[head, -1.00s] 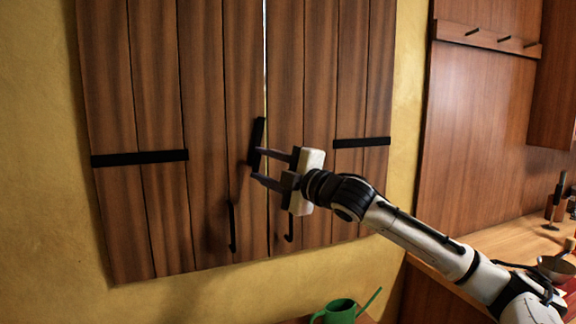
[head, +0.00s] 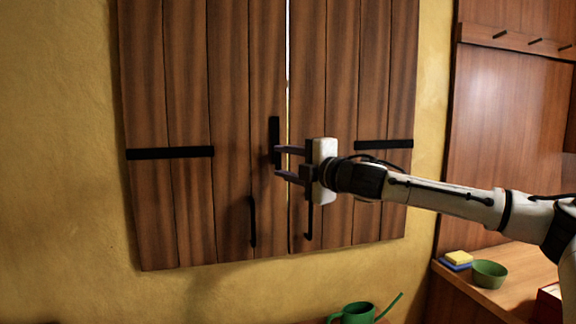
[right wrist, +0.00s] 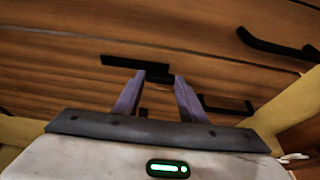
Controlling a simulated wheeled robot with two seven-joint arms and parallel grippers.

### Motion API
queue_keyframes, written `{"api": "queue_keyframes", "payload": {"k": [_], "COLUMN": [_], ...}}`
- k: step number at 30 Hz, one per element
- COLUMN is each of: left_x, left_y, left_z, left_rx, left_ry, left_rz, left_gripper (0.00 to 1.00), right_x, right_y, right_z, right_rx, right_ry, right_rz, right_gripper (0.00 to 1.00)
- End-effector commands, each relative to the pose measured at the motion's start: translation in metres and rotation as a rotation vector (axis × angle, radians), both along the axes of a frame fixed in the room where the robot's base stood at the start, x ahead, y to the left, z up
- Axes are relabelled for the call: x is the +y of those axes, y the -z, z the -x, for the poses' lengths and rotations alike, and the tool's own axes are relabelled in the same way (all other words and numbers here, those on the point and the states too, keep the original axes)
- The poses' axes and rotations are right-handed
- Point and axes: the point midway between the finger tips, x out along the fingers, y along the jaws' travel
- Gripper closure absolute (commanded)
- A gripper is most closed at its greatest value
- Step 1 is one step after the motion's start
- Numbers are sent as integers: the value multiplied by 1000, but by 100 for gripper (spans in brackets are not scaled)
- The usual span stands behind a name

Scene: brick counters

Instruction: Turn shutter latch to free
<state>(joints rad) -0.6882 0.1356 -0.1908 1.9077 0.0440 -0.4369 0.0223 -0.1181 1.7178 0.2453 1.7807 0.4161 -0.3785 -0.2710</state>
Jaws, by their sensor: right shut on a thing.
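The shutter (head: 190,205) has two closed brown plank leaves with a thin bright gap between them. The black latch (head: 274,130) is a short bar on the left leaf beside the gap, standing nearly upright. My right gripper (head: 277,162) reaches in from the right and is shut on the latch's lower part. In the right wrist view the two fingers (right wrist: 158,85) stand on either side of the dark latch (right wrist: 125,62); its gripped part is partly hidden. My left gripper is not in view.
Black pull handles (head: 252,222) hang low on both leaves, one close below my gripper. Black straps (head: 170,153) cross the leaves. A green watering can (head: 358,312) is below. A green bowl (head: 489,273) and a yellow-and-blue sponge stack (head: 457,259) sit on the right counter.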

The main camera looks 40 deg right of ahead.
Motion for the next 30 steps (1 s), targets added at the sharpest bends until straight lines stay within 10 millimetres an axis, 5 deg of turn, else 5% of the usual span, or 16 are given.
{"api": "queue_keyframes", "payload": {"k": [12,13,16,30], "left_x": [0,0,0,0], "left_y": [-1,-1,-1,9], "left_z": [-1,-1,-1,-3], "left_rx": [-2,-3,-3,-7], "left_ry": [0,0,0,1], "left_rz": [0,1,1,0], "left_gripper": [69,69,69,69], "right_x": [-3,-3,-2,0], "right_y": [-4,-4,-3,1], "right_z": [-1,-1,-1,3], "right_rx": [-3,-4,-3,-3], "right_ry": [7,7,6,4], "right_rz": [11,13,10,5], "right_gripper": [100,59,44,44]}}
